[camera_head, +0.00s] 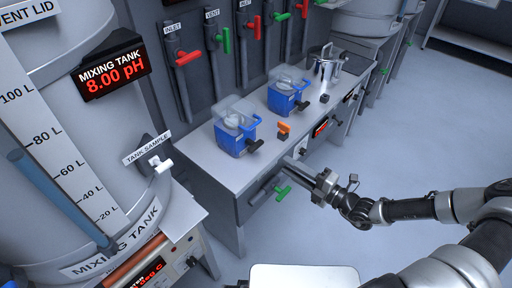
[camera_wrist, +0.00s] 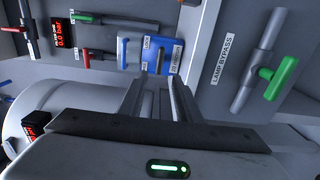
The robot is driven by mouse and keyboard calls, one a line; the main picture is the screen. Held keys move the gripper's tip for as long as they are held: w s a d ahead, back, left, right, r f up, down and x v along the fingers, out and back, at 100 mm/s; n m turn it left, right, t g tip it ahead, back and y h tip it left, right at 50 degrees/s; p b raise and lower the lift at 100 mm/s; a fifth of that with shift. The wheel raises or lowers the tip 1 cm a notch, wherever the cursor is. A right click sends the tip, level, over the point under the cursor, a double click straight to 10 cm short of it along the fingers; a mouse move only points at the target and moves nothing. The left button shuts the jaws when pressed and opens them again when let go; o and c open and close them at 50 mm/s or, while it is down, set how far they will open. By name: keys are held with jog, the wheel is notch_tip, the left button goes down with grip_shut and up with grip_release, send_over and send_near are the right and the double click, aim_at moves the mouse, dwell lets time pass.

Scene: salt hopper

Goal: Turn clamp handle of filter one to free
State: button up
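Two blue filter units with clear lids stand on the grey bench in the head view: a nearer one (camera_head: 236,127) and a farther one (camera_head: 287,90). I cannot read which is filter one. A black handle (camera_head: 255,146) sticks out at the nearer unit's front, and another (camera_head: 302,106) at the farther unit's front. My gripper (camera_head: 290,164) is at the bench's front edge, below and right of the nearer unit. In the wrist view my gripper (camera_wrist: 156,78) has its fingers apart with nothing seen between them; a blue filter body (camera_wrist: 162,58) shows beyond the tips.
An orange handle (camera_head: 284,129) sits on the bench right of the nearer unit. A green handle (camera_head: 282,192) is on the bench front, close below my gripper; the wrist view shows a green handle (camera_wrist: 281,78) beside a LAMP BYPASS label.

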aim_at(258, 148)
jog(key=b+x, duration=0.1)
jog(key=x, duration=1.4)
jog(key=shift+c, duration=0.4)
grip_shut()
